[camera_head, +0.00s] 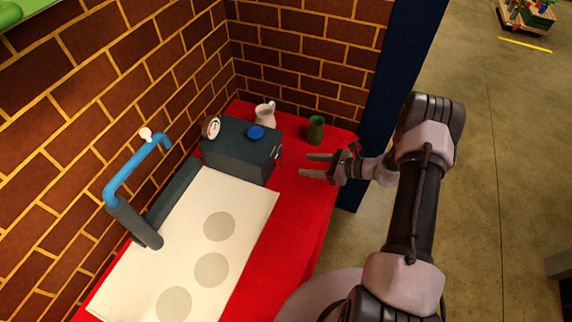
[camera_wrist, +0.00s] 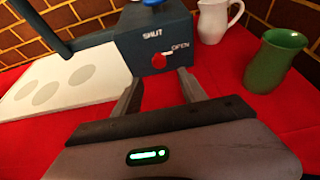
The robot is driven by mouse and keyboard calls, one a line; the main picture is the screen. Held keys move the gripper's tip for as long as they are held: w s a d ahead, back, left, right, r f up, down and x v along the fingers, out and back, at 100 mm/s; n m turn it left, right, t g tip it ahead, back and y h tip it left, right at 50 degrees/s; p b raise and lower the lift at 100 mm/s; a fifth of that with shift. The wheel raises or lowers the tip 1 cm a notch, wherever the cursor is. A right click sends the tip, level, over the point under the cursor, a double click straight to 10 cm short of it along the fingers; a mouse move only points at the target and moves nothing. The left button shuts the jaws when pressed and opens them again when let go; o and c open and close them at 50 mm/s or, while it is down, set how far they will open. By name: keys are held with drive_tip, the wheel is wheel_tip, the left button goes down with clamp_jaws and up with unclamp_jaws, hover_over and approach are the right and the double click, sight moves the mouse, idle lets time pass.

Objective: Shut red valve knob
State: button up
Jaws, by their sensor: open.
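The red valve knob (camera_wrist: 159,61) is on the front face of a dark grey box (camera_wrist: 152,35). In the wrist view it sits below the word SHUT and left of the word OPEN. In the head view the box (camera_head: 233,153) stands on the red table, and the knob is too small to make out clearly. My gripper (camera_head: 303,165) is open and empty to the right of the box, with its fingers pointing at the lettered face. In the wrist view the open fingers (camera_wrist: 160,88) are below the knob, and it appears between and beyond their tips, apart from them.
A green vase (camera_wrist: 272,62) stands right of the box, with a white pitcher (camera_wrist: 214,20) behind it. A white board with grey circles (camera_head: 250,208) lies beside the box. A blue pipe (camera_head: 127,172) rises at the left. The red cloth (camera_head: 300,215) before the box is clear.

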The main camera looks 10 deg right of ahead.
sight(282, 163)
drive_tip(key=b+x, duration=0.1)
drive_tip(key=x, duration=0.8)
drive_tip(key=shift+w+a+b, duration=0.15)
drive_tip(key=shift+a+b, duration=0.1)
drive_tip(key=shift+b, duration=0.05)
drive_tip(key=shift+c, duration=0.3)
clamp_jaws()
